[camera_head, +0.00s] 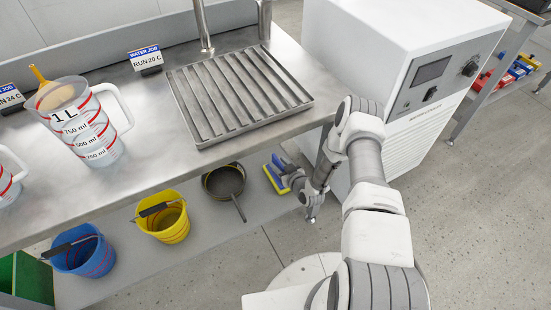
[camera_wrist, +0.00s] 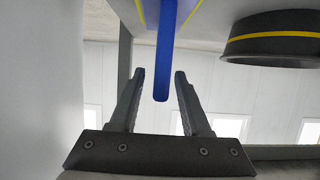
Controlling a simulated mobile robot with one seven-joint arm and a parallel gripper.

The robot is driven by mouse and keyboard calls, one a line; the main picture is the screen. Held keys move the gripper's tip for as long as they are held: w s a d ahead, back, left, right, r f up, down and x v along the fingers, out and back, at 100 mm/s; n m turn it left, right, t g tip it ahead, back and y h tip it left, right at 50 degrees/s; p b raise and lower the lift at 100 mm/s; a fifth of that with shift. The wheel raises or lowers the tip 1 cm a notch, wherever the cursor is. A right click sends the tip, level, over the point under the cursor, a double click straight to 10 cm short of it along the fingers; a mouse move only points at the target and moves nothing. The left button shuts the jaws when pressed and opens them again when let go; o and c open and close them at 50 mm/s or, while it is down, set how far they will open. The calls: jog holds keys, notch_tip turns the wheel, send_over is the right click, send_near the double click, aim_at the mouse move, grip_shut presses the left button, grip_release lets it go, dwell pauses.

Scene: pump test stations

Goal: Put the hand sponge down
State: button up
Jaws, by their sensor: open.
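The hand sponge (camera_head: 275,180) is blue and yellow and sits on the lower shelf, under the right part of the bench. My gripper (camera_head: 291,182) is at its right side, reaching in under the bench. In the wrist view, my gripper (camera_wrist: 160,75) is open, and the sponge's blue handle (camera_wrist: 163,50) reaches down between the two fingers. A gap shows on both sides of the handle, so the fingers do not grip it. The sponge's yellow-edged body is cut off at the top of the wrist view.
A dark pan (camera_head: 224,182) lies left of the sponge; a black round thing with a yellow band (camera_wrist: 275,40) shows in the wrist view. Yellow (camera_head: 165,222) and blue buckets (camera_head: 88,254) stand farther left. The bench top (camera_head: 150,180) overhangs; a white machine (camera_head: 395,70) is close right.

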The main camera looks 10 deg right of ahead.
jog(key=p+v, duration=0.2)
jog(key=v, duration=0.6)
jog(key=shift+s+r+p, duration=0.15)
jog(key=shift+s+p, duration=0.05)
jog(key=shift+p, duration=0.15)
jog(key=shift+d, duration=0.1)
